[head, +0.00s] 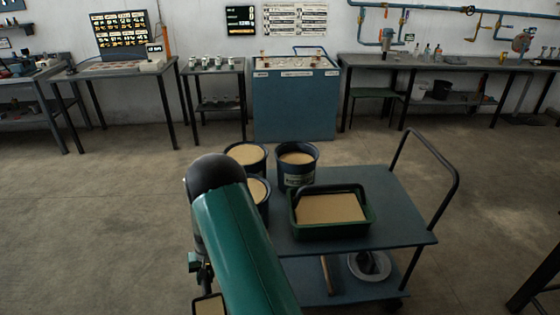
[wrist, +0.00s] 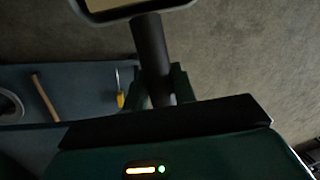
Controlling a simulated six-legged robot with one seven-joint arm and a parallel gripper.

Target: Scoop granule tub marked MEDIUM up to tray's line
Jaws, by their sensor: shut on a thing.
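My gripper (wrist: 161,88) is shut on the dark handle of a scoop (wrist: 150,50). The scoop's pan, with something tan in it, is cut off at the top of the wrist view; in the head view the pan (head: 209,307) shows at the bottom edge, left of the cart. Three dark blue tubs of tan granules stand on the cart: one back left (head: 246,154), one back right (head: 298,162) and one front left (head: 260,191), partly hidden by my arm. The back right tub's label is too small to read. A green tray (head: 331,231) holds tan granules; I cannot make out its line.
The blue cart (head: 398,205) has a handrail (head: 455,175) at right. Its lower shelf holds a wooden-handled tool (head: 328,276) and a round grey object (head: 369,264). A small yellow item (wrist: 120,97) shows in the wrist view. Benches and a blue cabinet (head: 295,105) stand behind; the floor between is clear.

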